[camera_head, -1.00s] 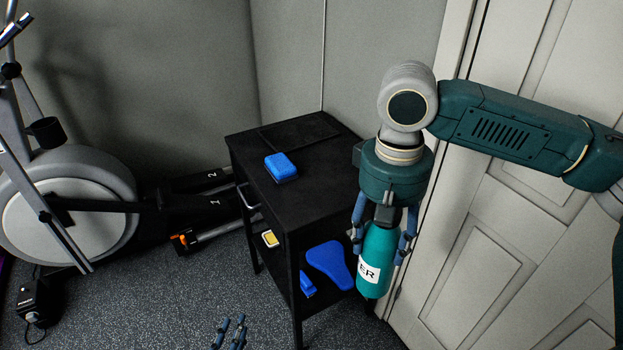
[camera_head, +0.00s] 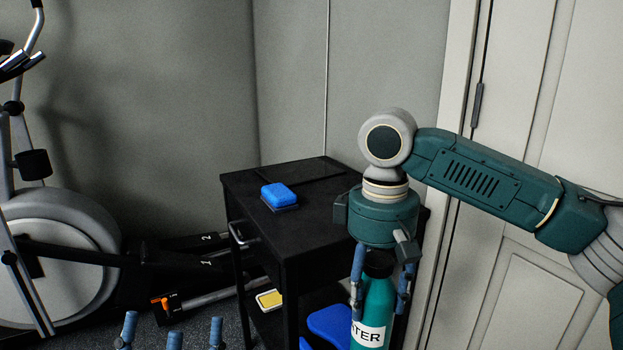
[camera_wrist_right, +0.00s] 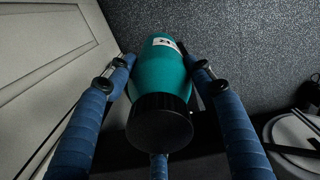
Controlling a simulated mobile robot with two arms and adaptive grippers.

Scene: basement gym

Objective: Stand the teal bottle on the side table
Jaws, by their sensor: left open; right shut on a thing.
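The teal bottle (camera_head: 374,304) hangs upright in my right gripper (camera_head: 380,290), in front of the right side of the black side table (camera_head: 300,228). The gripper's blue fingers close around its upper part, below the black cap. In the right wrist view the bottle (camera_wrist_right: 162,73) and its black cap (camera_wrist_right: 160,122) sit between the fingers of my right gripper (camera_wrist_right: 158,80). The bottle's lower end is cut off in the head view. My left gripper (camera_head: 170,335) shows only its fingertips at the bottom edge, open and empty.
A blue block-like item (camera_head: 279,194) lies on the tabletop near its left edge; the rest of the top looks mostly clear. A yellow item (camera_head: 270,299) and a blue item (camera_head: 330,322) are on the lower shelf. An exercise machine (camera_head: 60,255) stands left, a door (camera_head: 530,270) right.

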